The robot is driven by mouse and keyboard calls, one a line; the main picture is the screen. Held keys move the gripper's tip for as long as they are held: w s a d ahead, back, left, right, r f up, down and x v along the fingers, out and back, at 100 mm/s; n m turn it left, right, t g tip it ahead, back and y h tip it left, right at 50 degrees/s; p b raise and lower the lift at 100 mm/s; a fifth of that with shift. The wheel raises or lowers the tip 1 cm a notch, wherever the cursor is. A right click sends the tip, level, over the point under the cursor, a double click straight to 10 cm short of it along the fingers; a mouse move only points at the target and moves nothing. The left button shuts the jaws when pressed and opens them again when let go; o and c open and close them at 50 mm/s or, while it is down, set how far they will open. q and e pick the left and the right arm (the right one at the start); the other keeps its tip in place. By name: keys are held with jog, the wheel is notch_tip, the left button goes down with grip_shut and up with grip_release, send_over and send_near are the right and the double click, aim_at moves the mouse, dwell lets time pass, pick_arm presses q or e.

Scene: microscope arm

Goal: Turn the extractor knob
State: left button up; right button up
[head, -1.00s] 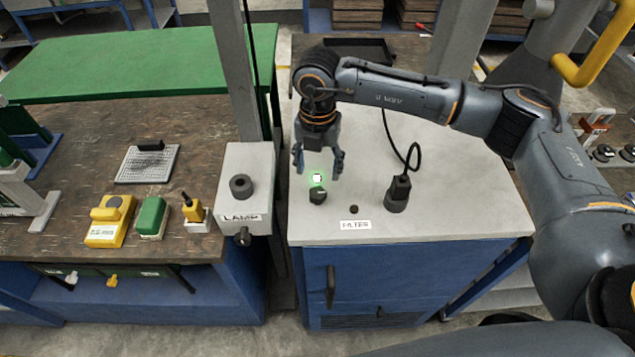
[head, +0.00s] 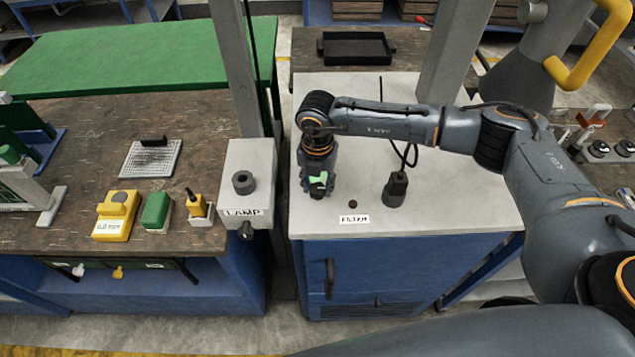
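The small black knob (head: 317,194) stands on the light grey top of the blue cabinet, to the left of the FILTER label (head: 354,219). My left gripper is out of view.
A black plug with a cable (head: 396,190) stands right of the knob, and a small dark button (head: 353,204) lies between. The grey LAMP box (head: 246,184) with its post is close on the left. A black tray (head: 356,50) is behind. The cabinet's front right top is clear.

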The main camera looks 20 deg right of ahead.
jog(key=c, duration=0.3)
jog(key=shift+f+n+b, duration=0.15)
jog(key=shift+n+b, duration=0.35)
jog(key=shift+b, duration=0.25)
jog(key=shift+c, duration=0.2)
jog(key=n+b, duration=1.3)
jog(key=b, duration=0.3)
jog(key=shift+r+n+b, duration=0.2)
jog(key=shift+n+b, duration=1.55)
jog(key=shift+n, duration=0.25)
jog(key=o, duration=1.2)
